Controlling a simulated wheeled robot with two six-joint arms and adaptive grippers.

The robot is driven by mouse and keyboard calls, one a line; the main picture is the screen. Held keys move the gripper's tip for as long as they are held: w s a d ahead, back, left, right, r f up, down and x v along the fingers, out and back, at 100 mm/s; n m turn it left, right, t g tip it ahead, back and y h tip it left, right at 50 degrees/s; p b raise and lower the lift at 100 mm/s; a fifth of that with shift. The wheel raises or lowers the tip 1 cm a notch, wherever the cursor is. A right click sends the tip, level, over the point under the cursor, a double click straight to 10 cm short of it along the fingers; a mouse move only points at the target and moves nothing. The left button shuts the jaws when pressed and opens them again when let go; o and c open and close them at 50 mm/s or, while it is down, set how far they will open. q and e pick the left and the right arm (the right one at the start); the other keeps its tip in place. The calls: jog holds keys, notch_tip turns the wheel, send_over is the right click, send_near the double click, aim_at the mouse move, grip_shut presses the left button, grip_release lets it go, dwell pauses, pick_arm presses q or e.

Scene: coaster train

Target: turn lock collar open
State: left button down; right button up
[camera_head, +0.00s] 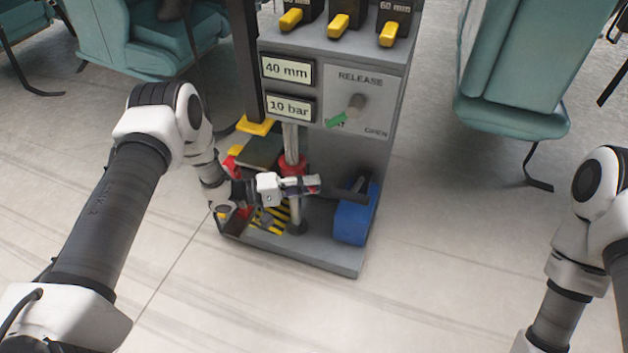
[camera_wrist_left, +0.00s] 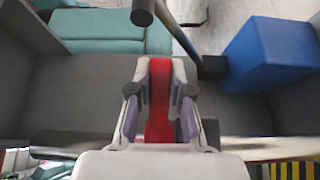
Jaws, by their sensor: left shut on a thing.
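The red lock collar (camera_head: 291,164) sits around the silver vertical rod (camera_head: 290,140) on the grey machine, below its displays. My left gripper (camera_head: 312,185) is at the collar's front, low in the machine's bay. In the left wrist view, my left gripper's fingers (camera_wrist_left: 160,92) are shut on a red bar-like part of the collar (camera_wrist_left: 160,110). The fingers and wrist hide part of the collar in the head view. My right arm comes in at the right edge, but its gripper is out of the picture.
A blue block (camera_head: 352,217) stands right of the gripper, with a dark bar (camera_head: 350,196) close by. The panel (camera_head: 358,100) above has a RELEASE knob with a green pointer. Teal seats (camera_head: 515,70) flank the machine. The floor in front is clear.

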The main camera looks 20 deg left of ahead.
pick_arm(q)
jog(key=shift+s+a+f+m+g+h, duration=0.1)
jog(key=shift+s+a+m+g+h, duration=0.25)
jog(key=shift+m+g, duration=0.45)
jog(key=shift+s+a+m+g+h, duration=0.35)
jog(key=shift+m+g, duration=0.15)
jog(key=shift+g, duration=0.6)
jog(key=c, duration=1)
grip_release()
jog(key=shift+c, duration=0.2)
jog(key=v, duration=1.2)
